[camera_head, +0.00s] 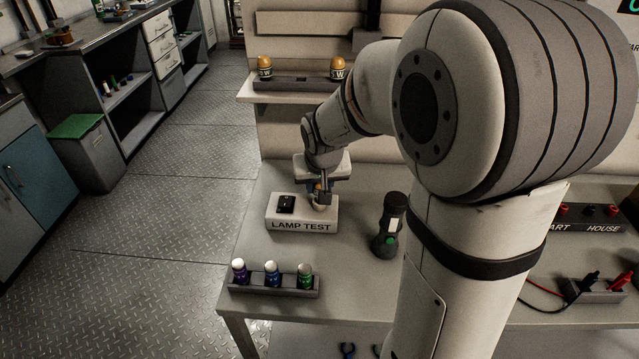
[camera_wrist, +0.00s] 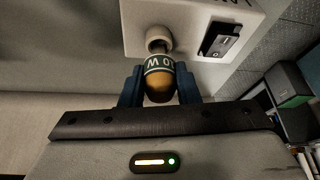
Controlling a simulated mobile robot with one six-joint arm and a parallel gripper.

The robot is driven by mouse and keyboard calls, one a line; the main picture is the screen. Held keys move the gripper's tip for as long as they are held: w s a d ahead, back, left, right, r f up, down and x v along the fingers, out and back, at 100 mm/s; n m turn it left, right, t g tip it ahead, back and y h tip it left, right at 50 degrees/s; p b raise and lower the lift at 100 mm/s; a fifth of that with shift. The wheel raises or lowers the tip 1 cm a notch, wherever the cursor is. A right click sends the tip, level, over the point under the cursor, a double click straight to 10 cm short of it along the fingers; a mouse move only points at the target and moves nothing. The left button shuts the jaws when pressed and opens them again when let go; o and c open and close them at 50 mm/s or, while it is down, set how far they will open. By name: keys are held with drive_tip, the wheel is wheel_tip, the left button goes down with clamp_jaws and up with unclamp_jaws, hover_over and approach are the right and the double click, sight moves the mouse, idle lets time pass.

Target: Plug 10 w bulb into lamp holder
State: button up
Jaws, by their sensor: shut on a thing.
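The 10 W bulb (camera_wrist: 161,88) has an amber globe and a dark band lettered in white, partly readable. My gripper (camera_wrist: 160,90) is shut on it, one blue finger on each side; the gripper also shows in the head view (camera_head: 320,190). The bulb's base end points at the round white lamp holder (camera_wrist: 158,40) on the white LAMP TEST box (camera_head: 302,225). The base lines up with the holder's mouth and appears to meet it. I cannot tell how far in it sits. In the head view my gripper is over the box's right part, largely hiding bulb and holder.
A black switch (camera_head: 286,204) is on the box's left part. A rack (camera_head: 275,287) with purple, blue and green-bodied items stands in front. A dark torch (camera_head: 390,225) stands to the right. Two amber bulbs (camera_head: 265,67) (camera_head: 338,68) sit on the shelf behind.

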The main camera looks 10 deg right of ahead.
sight(320, 185)
drive_tip(key=shift+f+b, duration=0.8)
drive_tip(key=shift+f, duration=0.15)
drive_tip(key=o, duration=1)
drive_tip(key=v, duration=0.7)
drive_tip(key=shift+s+r, duration=0.15)
drive_tip(key=shift+r, duration=0.25)
drive_tip(key=s, duration=0.6)
drive_tip(key=s+g+p, duration=0.1)
drive_tip(key=s, duration=0.5)
drive_tip(key=s+d+n+g, duration=0.1)
drive_tip(key=s, duration=0.5)
drive_tip(key=shift+f+y+p, duration=0.3)
drive_tip(key=shift+f+p, duration=0.05)
